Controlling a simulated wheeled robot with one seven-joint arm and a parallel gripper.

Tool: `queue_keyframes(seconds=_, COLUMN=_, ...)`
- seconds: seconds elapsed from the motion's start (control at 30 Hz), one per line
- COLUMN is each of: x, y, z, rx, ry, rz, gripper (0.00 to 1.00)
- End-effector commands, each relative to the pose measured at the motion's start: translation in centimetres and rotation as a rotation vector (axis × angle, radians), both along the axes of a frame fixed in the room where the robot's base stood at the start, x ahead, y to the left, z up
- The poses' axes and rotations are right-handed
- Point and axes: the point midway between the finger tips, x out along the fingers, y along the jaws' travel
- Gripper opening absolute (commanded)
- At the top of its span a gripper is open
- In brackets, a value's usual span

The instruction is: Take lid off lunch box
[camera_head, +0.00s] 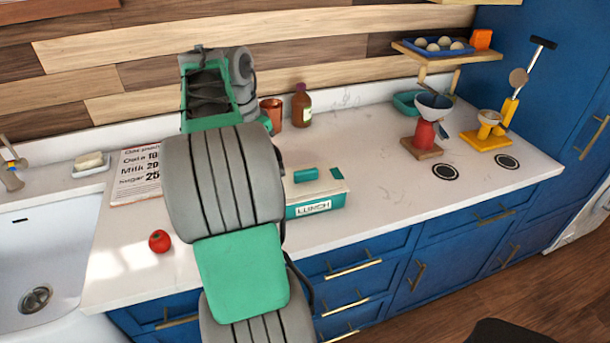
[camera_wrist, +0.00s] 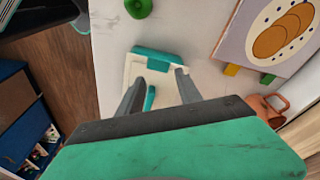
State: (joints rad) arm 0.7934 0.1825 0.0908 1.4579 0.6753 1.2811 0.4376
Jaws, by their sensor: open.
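The lunch box (camera_head: 315,210) is teal with a white "LUNCH" label and stands on the white counter. Its cream lid (camera_head: 325,187) with a teal handle (camera_head: 305,174) rests on top; my arm covers the box's left part. In the wrist view the cream lid (camera_wrist: 139,68) lies below my gripper, with the teal handle (camera_wrist: 150,98) between the two grey fingers. My gripper (camera_wrist: 159,77) is open and empty above the lid. Whether the fingers touch the handle cannot be told. In the head view my gripper is hidden behind my arm.
A tomato (camera_head: 159,241) lies front left near the sink (camera_head: 45,250). A copper mug (camera_head: 271,113) and a brown bottle (camera_head: 301,106) stand behind the box. The counter just right of the box is clear.

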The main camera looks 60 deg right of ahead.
Motion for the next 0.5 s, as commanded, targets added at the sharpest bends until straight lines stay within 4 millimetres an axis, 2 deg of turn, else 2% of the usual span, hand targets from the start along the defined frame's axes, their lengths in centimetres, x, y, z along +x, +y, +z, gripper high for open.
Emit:
queue_keyframes(seconds=0.03, x=-2.4, y=-3.4, z=0.0, rx=0.012, ry=-0.008, rz=-0.177, gripper=0.42)
queue_keyframes(seconds=0.1, x=-4.9, y=-6.2, z=-0.1, rx=0.019, ry=-0.024, rz=-0.356, gripper=0.42)
queue_keyframes(seconds=0.13, x=-5.6, y=-6.9, z=-0.1, rx=0.021, ry=-0.030, rz=-0.409, gripper=0.42)
queue_keyframes(seconds=0.23, x=-6.9, y=-8.1, z=-1.1, rx=0.024, ry=-0.039, rz=-0.496, gripper=0.42)
queue_keyframes(seconds=0.5, x=-7.6, y=-8.4, z=-5.3, rx=0.024, ry=-0.039, rz=-0.499, gripper=0.42)
